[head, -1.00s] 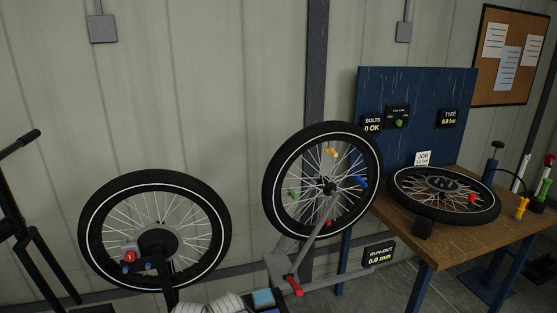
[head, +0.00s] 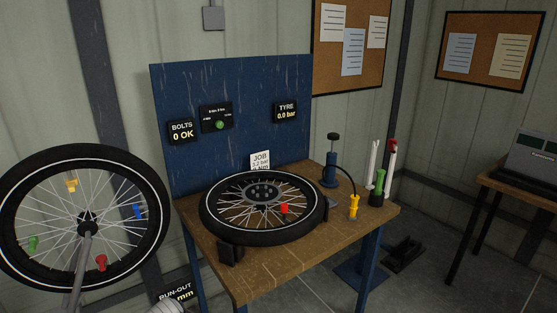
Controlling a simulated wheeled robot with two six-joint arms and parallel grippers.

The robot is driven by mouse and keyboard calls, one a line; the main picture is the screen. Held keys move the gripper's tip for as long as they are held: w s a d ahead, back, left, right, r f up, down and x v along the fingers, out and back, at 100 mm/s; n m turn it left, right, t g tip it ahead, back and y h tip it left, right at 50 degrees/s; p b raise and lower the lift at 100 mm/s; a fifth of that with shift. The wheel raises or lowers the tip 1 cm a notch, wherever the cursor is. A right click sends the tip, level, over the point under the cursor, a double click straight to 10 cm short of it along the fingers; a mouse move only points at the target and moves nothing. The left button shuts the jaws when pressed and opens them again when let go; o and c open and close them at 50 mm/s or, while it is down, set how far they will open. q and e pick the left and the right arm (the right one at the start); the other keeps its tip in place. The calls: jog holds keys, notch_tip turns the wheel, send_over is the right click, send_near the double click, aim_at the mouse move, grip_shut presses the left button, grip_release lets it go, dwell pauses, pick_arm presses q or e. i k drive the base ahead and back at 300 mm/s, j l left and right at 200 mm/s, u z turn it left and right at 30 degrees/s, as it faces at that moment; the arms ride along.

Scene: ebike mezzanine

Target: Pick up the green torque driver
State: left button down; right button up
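A tool with a green body (head: 377,190) and dark base stands upright near the right end of the wooden workbench (head: 277,266); it looks like the green torque driver. Just behind it are a white stick and a white tool with a red top (head: 391,160). A yellow tool (head: 353,206) stands to its left. Neither of my grippers is in the head view.
A wheel (head: 263,235) lies flat on the bench, with a blue pump (head: 330,168) behind its right side. A blue panel (head: 232,85) backs the bench. An upright wheel (head: 150,240) stands at left. A laptop (head: 532,155) sits on another table at right.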

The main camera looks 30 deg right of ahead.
aim_at(377, 190)
jog(key=l, duration=2.75)
jog(key=z, duration=0.05)
